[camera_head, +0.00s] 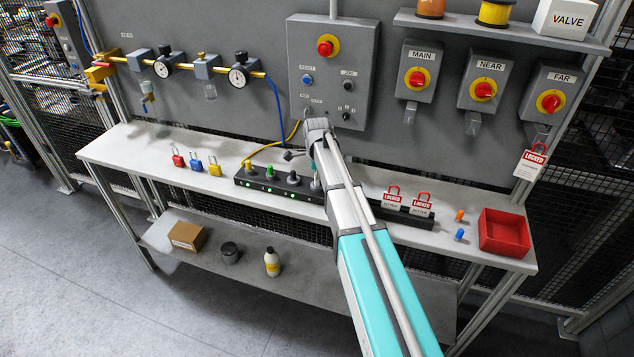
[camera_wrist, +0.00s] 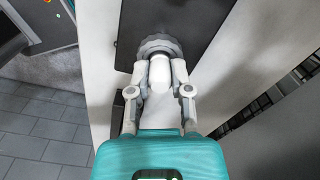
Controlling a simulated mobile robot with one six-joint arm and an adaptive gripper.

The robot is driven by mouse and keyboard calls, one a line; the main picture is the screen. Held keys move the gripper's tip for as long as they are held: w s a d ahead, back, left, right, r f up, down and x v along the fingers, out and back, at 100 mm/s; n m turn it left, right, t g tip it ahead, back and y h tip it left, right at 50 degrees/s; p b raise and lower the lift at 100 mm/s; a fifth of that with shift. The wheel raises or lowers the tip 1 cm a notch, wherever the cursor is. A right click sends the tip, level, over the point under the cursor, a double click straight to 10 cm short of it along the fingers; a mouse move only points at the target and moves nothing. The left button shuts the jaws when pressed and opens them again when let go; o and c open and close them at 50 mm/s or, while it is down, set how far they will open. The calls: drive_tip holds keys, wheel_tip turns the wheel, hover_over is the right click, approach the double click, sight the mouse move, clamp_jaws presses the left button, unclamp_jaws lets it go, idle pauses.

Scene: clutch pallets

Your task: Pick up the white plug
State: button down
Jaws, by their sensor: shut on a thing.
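The white plug (camera_wrist: 160,84) is a rounded white piece between my fingers in the wrist view. My gripper (camera_wrist: 160,68) is shut on it, with one finger against each side. A grey ridged round piece (camera_wrist: 157,44) is just beyond the plug's far end; I cannot tell whether they touch. A dark panel lies behind them. In the head view my arm hides most of the gripper and the plug, over the right part of the black socket strip (camera_head: 262,186). A yellow plug (camera_head: 248,165) and a green plug (camera_head: 269,172) stand in that strip.
Red, blue and yellow padlocks (camera_head: 196,164) stand left on the bench (camera_head: 130,147). Two red LOCKED tags (camera_head: 421,204), orange and blue small pieces, and a red tray (camera_head: 505,232) are at right. A grey control box (camera_head: 330,75) hangs on the wall behind.

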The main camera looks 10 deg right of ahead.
drive_tip(key=shift+r, duration=0.15)
drive_tip(key=shift+r+p, duration=0.95)
drive_tip(key=shift+p, duration=0.2)
drive_tip(key=s+r+p, duration=1)
drive_tip(key=s, duration=0.4)
drive_tip(key=shift+r+p, duration=0.35)
drive_tip(key=shift+r, duration=0.05)
drive_tip(key=shift+f, duration=0.15)
